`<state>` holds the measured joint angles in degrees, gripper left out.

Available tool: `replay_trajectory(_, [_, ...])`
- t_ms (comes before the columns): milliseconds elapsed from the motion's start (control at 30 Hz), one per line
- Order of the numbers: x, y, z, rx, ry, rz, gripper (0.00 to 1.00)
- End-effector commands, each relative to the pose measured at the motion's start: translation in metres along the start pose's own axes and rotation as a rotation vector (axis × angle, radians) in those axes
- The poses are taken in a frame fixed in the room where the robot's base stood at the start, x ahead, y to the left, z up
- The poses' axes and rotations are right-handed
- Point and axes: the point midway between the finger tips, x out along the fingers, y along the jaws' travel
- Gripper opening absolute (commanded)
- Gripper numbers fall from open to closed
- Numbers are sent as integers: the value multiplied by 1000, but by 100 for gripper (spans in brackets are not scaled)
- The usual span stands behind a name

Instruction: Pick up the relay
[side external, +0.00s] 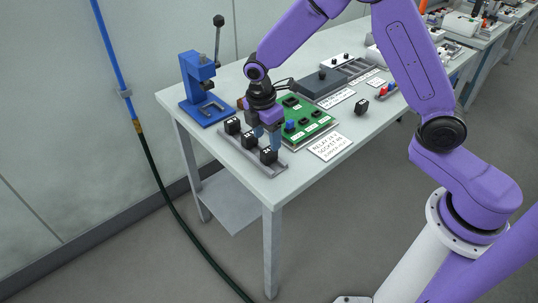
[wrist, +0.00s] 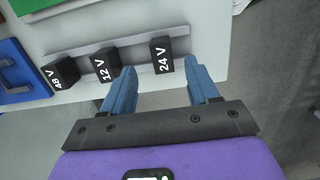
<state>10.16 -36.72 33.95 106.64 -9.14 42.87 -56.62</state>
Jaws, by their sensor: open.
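Several black relays stand in a row on a grey rail (side external: 277,165). In the wrist view they are marked 48 V (wrist: 63,73), 12 V (wrist: 105,62) and 24 V (wrist: 162,54). The 24 V relay is at the end of the row nearest the table corner, and it also shows in the side view (side external: 268,155). My gripper (side external: 266,142) is open and points down over this end of the rail. In the wrist view, its blue fingertips (wrist: 160,68) lie on either side of the 24 V relay. I cannot tell whether they touch it.
A green board (side external: 318,121) with sockets and a blue part lies beside the rail. A card (side external: 330,146) reads "RELAY 24 V SOCKET A6". A blue press (side external: 203,95) stands at the back left. Another black part (side external: 361,106) sits alone on the right. The table's front edge is close.

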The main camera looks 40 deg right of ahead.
Motion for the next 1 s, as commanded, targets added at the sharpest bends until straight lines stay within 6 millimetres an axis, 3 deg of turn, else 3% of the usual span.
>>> replay_trajectory(233, [17,-2,0,1,-1,-3,60])
replay_trajectory(500, [53,-4,-1,1,-2,-3,60])
replay_trajectory(833, [60,-3,-2,2,0,0,60])
replay_trajectory(867, [60,-3,-2,2,0,0,56])
replay_trajectory(1000, [60,-3,-2,2,0,0,11])
